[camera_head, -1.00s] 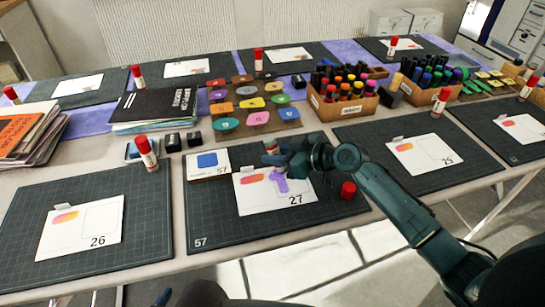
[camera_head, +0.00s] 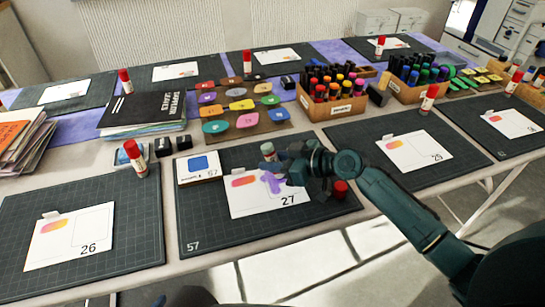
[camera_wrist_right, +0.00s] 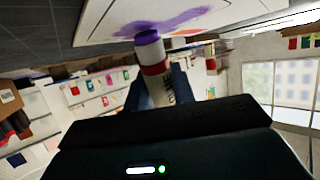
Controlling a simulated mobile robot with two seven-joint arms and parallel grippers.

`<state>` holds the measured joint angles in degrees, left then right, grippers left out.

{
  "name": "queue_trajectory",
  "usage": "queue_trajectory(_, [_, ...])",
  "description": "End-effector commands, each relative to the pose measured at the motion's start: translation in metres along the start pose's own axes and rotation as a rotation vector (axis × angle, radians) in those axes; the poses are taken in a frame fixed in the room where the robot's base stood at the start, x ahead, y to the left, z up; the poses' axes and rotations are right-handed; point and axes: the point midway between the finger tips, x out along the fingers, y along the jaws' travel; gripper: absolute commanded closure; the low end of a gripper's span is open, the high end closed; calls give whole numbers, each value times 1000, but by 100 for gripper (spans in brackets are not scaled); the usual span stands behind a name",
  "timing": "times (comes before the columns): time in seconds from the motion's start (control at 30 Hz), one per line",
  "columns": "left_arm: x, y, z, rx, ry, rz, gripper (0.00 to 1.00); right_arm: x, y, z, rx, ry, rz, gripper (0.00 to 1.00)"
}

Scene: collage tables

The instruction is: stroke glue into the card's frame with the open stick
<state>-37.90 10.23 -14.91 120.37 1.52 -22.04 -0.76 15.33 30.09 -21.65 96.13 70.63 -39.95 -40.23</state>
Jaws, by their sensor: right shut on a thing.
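The white card numbered 27 (camera_head: 240,208) lies on the dark cutting mat (camera_head: 215,234) in front of me, with an orange-pink shape at its left. Purple glue (camera_head: 271,183) marks its frame area, partly behind my gripper; the smear also shows in the wrist view (camera_wrist_right: 165,22). My right gripper (camera_head: 282,158) is shut on the open glue stick (camera_head: 267,149), held tip-down over the card. In the wrist view the stick (camera_wrist_right: 155,70) shows a purple tip at or very near the card; contact is unclear. A red cap (camera_head: 340,189) stands right of the card. My left gripper is not in view.
A capped glue stick (camera_head: 136,158) stands left of the mat. Behind are a board of coloured shapes (camera_head: 243,123) and a marker box (camera_head: 330,108).

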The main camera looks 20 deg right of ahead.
Motion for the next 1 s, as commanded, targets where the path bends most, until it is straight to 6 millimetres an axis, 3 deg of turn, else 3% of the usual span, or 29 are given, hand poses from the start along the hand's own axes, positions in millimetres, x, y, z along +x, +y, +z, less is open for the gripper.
queue_trajectory(1.0, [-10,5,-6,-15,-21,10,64,-24,-32,12,3,-8,-5,95])
